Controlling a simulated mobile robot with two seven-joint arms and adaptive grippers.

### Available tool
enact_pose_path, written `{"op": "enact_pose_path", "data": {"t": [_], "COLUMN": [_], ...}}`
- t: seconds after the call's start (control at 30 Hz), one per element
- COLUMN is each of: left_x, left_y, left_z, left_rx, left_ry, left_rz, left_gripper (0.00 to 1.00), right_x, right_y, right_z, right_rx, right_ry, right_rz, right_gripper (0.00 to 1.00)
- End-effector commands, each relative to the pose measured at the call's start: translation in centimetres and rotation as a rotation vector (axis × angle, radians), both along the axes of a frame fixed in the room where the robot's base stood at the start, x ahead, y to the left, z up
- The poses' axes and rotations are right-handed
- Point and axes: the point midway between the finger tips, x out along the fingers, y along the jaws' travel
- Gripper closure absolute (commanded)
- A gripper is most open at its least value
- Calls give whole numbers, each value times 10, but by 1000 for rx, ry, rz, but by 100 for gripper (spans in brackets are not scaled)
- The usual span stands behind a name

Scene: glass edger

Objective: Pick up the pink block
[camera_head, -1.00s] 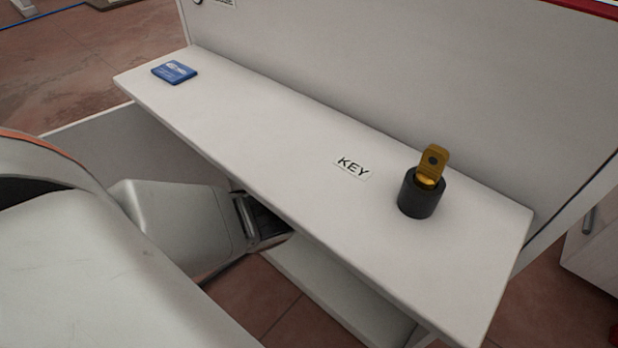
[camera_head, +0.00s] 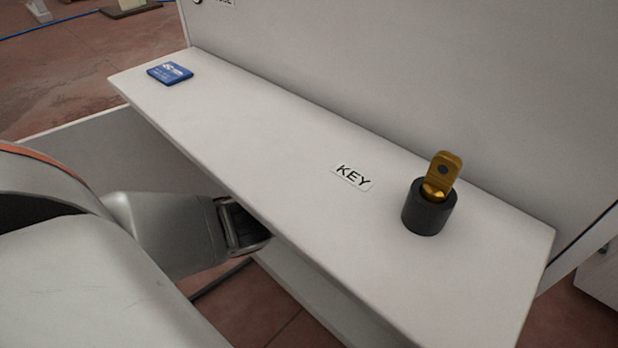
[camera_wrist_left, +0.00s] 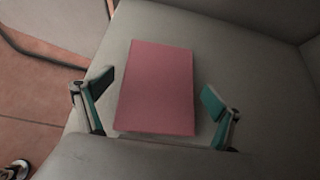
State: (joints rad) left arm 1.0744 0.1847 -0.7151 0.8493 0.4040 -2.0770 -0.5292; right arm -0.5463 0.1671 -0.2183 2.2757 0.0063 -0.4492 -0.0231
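The pink block (camera_wrist_left: 157,88) shows in the left wrist view, lying on a grey-white surface (camera_wrist_left: 245,70). My left gripper (camera_wrist_left: 155,95) is open, with one teal-padded finger on each side of the block. Gaps show between both fingers and the block, so it does not appear gripped. In the head view my left arm comes in from the left and its end goes under the shelf edge, so the fingers and the block are hidden there. My right gripper is in neither view.
In the head view a white shelf (camera_head: 240,130) holds a blue card-like item (camera_head: 170,73), a KEY label (camera_head: 352,176) and a gold key (camera_head: 441,175) standing in a black holder (camera_head: 428,210). A pale panel (camera_head: 400,75) rises behind the shelf.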

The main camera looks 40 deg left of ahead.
Motion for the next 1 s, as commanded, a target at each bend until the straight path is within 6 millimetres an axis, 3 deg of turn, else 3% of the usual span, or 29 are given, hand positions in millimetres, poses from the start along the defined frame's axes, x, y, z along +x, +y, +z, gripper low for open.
{"op": "enact_pose_path", "data": {"t": [0.03, 0.13, 0.57, 0.83, 1.0], "left_x": [0, 0, 0, 3, -28], "left_y": [0, 0, 0, -1, 2], "left_z": [0, -1, 5, 48, 47], "left_rx": [0, 0, -1, -1, -1], "left_ry": [0, 1, 0, -12, -9], "left_rz": [0, 1, 0, 2, 1], "left_gripper": [24, 50, 50, 50, 50], "right_x": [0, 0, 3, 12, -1], "right_y": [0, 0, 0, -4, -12], "right_z": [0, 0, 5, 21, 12], "right_rx": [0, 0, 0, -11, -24], "right_ry": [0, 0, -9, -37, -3], "right_rz": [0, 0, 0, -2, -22], "right_gripper": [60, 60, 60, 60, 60]}}
